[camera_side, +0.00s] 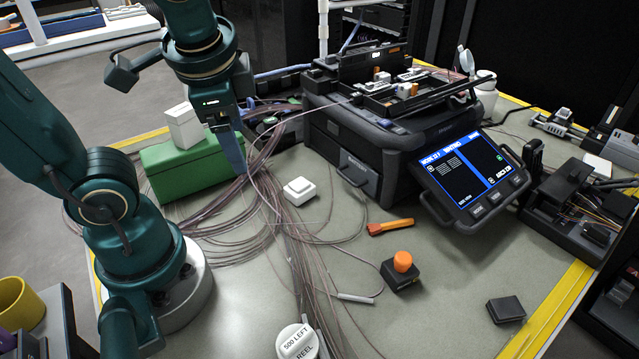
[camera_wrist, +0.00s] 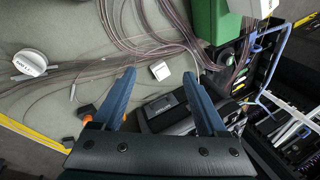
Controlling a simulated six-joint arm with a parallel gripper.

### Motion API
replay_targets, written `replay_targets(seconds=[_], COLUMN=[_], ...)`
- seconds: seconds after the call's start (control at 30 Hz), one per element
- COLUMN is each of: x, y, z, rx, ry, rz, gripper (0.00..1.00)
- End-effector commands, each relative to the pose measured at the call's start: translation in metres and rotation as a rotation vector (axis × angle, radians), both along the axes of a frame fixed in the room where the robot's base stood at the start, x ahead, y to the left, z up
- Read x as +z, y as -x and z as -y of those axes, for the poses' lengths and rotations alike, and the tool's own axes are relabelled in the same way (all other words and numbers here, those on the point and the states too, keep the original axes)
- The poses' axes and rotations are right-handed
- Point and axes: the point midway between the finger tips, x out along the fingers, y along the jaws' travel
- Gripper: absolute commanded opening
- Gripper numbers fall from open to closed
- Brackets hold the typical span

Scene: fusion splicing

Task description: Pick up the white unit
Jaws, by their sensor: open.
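A small white square unit (camera_side: 300,190) lies on the grey table among thin brown fibres, left of the splicing machine. In the wrist view the white unit (camera_wrist: 160,71) appears between my blue fingertips, beyond them. A taller white box (camera_side: 184,127) stands on a green box (camera_side: 190,165); both show at the top right of the wrist view, the green box (camera_wrist: 208,20) and part of the white box (camera_wrist: 259,6). My gripper (camera_side: 236,168) points down, left of the small unit and above the table. Its jaws (camera_wrist: 160,75) are open and empty.
Fibres trail across the table around the small unit. The black splicing machine (camera_side: 375,150) with a tilted screen (camera_side: 462,178) stands to the right. An orange-handled tool (camera_side: 390,226), a black block with orange knob (camera_side: 402,270) and a white labelled reel (camera_side: 297,342) lie nearer.

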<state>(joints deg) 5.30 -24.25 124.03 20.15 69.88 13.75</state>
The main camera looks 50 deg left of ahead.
Motion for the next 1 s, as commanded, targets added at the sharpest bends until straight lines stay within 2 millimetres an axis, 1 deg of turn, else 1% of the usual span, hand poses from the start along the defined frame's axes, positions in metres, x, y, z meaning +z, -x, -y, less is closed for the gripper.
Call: replay_targets(seconds=[0.1,0.2,0.3,0.4,0.57,0.7,0.83,1.0], x=[0.001,0.001,-0.001,-0.006,-0.021,-0.040,-0.060,-0.077], y=[-0.015,-0.030,-0.047,-0.064,-0.090,-0.107,-0.113,-0.110], z=[-0.012,-0.020,-0.024,-0.024,-0.015,-0.001,0.011,0.019], rx=[-0.103,-0.183,-0.258,-0.330,-0.441,-0.523,-0.584,-0.630], ry=[-0.139,-0.256,-0.370,-0.481,-0.654,-0.776,-0.836,-0.866], rz=[-0.138,-0.244,-0.343,-0.435,-0.564,-0.646,-0.690,-0.735], gripper=[0.75,0.75,0.75,0.75,0.75,0.75,0.75,0.75])
